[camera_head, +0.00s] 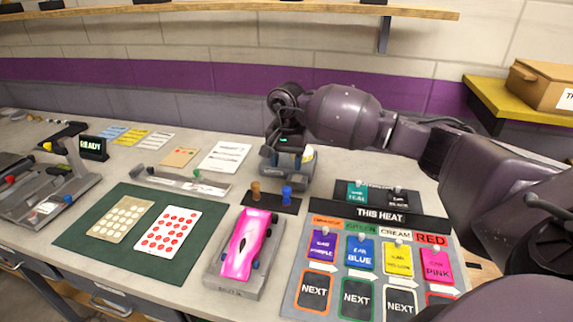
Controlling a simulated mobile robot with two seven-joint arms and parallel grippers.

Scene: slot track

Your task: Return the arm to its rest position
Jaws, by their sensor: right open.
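My right arm (345,112) comes in from the right and reaches over the back of the bench. Its gripper (284,148) is open and points down at a grey rounded item (300,171) with a white and yellow part. The gripper partly covers this item, and I cannot tell whether they touch. A pink toy car (249,244) sits on a grey stand (234,285) at the front middle, well apart from the gripper. My left gripper is not in view.
Brown (256,190) and blue (287,195) pegs stand on a dark strip before the gripper. A heat board (380,214) with coloured cards lies at right. A green mat (85,244) with dotted cards, a READY display (93,147) and grey track equipment (65,190) are left. A shelf (240,9) hangs above.

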